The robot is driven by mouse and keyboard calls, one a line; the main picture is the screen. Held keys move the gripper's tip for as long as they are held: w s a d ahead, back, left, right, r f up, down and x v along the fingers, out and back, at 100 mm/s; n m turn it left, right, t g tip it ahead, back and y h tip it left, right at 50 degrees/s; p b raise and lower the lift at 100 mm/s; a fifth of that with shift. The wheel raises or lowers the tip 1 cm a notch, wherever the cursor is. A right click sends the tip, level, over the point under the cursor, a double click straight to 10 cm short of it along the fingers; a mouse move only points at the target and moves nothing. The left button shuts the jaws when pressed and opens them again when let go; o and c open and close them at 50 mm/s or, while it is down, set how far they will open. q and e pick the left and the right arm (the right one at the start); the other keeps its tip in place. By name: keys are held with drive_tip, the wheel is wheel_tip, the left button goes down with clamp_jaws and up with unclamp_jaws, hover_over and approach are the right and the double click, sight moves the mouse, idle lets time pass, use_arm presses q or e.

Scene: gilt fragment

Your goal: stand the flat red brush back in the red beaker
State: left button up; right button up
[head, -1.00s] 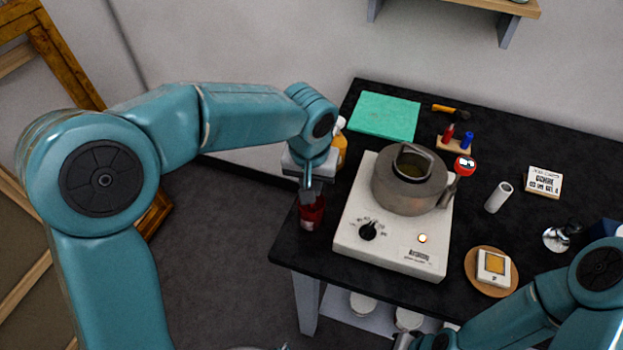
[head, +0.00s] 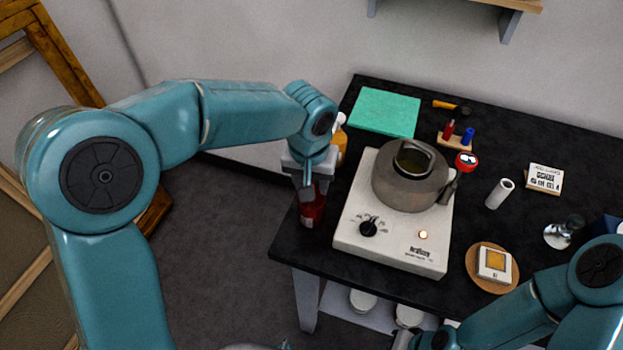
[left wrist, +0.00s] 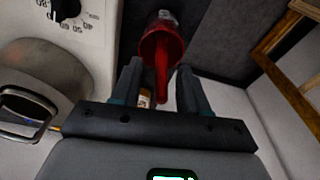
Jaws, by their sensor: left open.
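The red beaker (head: 313,210) stands near the left front corner of the black table. It also shows in the left wrist view (left wrist: 154,45), just beyond my fingertips. The flat red brush (left wrist: 162,83) rises out of the beaker's mouth toward the wrist camera, between my left fingers. Its lower end is hidden inside the beaker. My left gripper (head: 307,187) is above the beaker, and in the left wrist view (left wrist: 160,72) its fingers are apart, with a gap on either side of the brush. My right gripper (head: 402,340) is partly cut off at the bottom edge, its fingers unclear.
A white hotplate (head: 395,240) carrying a grey pot (head: 408,190) stands right of the beaker. A green mat (head: 384,112) lies at the back. The table's left edge is close to the beaker.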

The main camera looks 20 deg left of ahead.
use_arm(q)
drive_tip(key=shift+s+b, duration=0.45)
drive_tip(key=shift+s, duration=0.25)
drive_tip(key=shift+s, duration=0.2)
